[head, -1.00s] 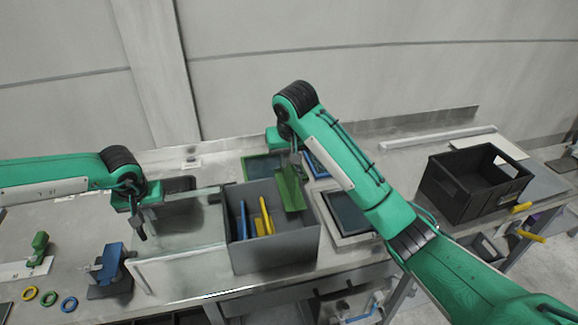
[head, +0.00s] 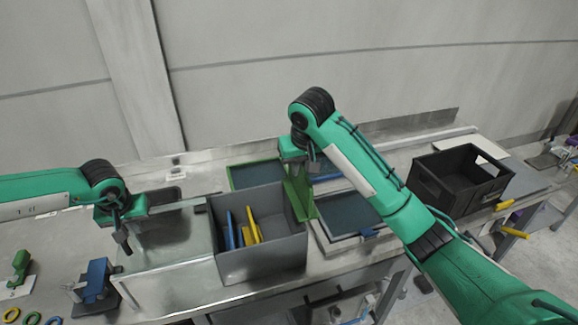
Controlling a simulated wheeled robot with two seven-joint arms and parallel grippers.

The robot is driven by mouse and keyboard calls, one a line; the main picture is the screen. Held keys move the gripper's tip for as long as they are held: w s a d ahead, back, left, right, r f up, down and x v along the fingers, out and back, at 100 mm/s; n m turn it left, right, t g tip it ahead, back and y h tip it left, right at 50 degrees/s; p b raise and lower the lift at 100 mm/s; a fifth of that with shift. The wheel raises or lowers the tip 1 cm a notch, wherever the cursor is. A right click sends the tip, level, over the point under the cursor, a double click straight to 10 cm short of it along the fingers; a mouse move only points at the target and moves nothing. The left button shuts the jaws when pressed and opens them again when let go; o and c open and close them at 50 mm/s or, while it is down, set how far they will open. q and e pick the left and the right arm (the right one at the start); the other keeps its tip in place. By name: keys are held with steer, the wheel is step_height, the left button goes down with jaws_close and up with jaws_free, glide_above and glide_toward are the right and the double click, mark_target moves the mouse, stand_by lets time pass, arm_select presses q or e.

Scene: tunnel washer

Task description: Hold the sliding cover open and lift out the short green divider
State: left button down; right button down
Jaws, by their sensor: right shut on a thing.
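The green divider (head: 300,196) is held by my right gripper (head: 300,172), which is shut on its top. The divider hangs at the right wall of the grey box (head: 262,265), its lower end over the box's right rim or just beyond it. A clear or light grey flat panel, seemingly the sliding cover (head: 165,240), lies to the left of the box, whose top is uncovered. My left gripper (head: 124,242) points down at the left side of this panel. Whether its jaws are shut on anything is unclear. Inside the box stand blue (head: 230,230) and yellow (head: 252,226) dividers.
A dark framed tray (head: 346,214) lies right of the box, and a green-framed tray (head: 255,175) behind it. A black crate (head: 462,190) stands farther right. A blue fixture (head: 97,280) and several coloured rings (head: 32,318) are at the left front.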

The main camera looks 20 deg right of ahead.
steer(key=s+d+r, duration=0.1)
steer(key=s+d, duration=0.3)
steer(key=d, duration=0.4)
steer(key=shift+s, duration=0.35)
steer(key=shift+d+r, duration=0.1)
arm_select(q)
steer(key=shift+d, duration=3.45)
steer(key=shift+d, duration=3.5)
steer(key=d, duration=0.7)
steer(key=shift+d, duration=0.1)
